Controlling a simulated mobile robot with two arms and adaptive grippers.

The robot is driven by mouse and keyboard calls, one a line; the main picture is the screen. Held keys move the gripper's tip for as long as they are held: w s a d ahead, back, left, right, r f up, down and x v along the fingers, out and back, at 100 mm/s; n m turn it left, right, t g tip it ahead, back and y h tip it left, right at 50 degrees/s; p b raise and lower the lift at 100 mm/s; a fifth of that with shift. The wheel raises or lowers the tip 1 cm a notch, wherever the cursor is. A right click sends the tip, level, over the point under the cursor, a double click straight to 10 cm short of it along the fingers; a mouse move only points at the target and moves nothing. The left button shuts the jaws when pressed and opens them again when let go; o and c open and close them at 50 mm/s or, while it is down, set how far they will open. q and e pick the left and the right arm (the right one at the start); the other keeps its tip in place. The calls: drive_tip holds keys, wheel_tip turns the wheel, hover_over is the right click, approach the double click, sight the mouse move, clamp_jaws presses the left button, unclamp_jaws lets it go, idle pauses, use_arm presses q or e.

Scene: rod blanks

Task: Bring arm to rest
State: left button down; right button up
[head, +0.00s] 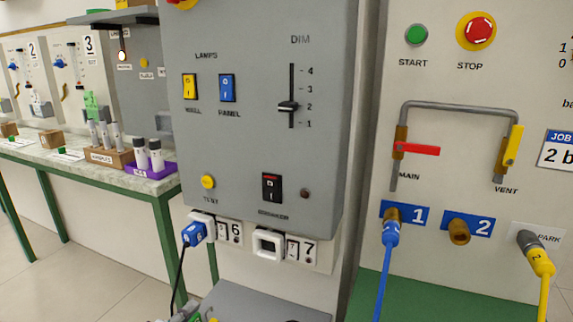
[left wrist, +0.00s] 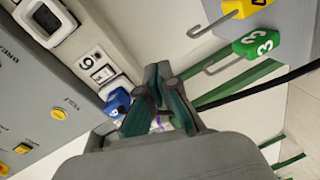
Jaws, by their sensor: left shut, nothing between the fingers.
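My left gripper (left wrist: 160,85) shows in the left wrist view with its dark fingers together and nothing held. In the head view only a small part of it (head: 185,314) shows at the bottom edge, below the grey panel. The blue plug (head: 195,233) sits in the socket beside the number 6. In the left wrist view the blue plug (left wrist: 117,101) appears just left of my fingertips; whether they touch cannot be told. My right gripper is not in view.
The grey control panel (head: 255,130) stands close in front. A black cord (head: 178,275) hangs from the blue plug. Blue (head: 388,265) and yellow (head: 543,280) hoses hang at right. A bench (head: 150,183) with vials stands at left. Hooks with yellow and green tags (left wrist: 257,43) show in the wrist view.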

use_arm(q)
drive_tip(key=s+d+f+m+g+y, duration=0.1)
drive_tip(key=s+f+m+g, duration=0.2)
drive_tip(key=s+f, duration=0.7)
drive_tip(key=s+f+m+g+y, duration=0.1)
drive_tip(key=s+f+m+g, duration=0.35)
drive_tip(key=f, duration=0.95)
drive_tip(key=s+d+f+m+g+y, duration=0.1)
drive_tip(key=s+f+m+g+y, duration=0.15)
drive_tip(key=s+f, duration=0.8)
drive_tip(key=s+d+f+m+g, duration=0.2)
drive_tip(key=s+f+m+g, duration=0.2)
drive_tip(key=s+f, duration=0.5)
drive_tip(key=s+a+r+p, duration=0.1)
drive_tip(key=s+r+p, duration=0.1)
drive_tip(key=s+p, duration=0.5)
drive_tip(key=s+a+r+p, duration=0.2)
drive_tip(key=s+r+p, duration=0.1)
drive_tip(key=s+p, duration=0.4)
drive_tip(key=shift+s+g+p, duration=0.3)
drive_tip(key=shift+s, duration=0.25)
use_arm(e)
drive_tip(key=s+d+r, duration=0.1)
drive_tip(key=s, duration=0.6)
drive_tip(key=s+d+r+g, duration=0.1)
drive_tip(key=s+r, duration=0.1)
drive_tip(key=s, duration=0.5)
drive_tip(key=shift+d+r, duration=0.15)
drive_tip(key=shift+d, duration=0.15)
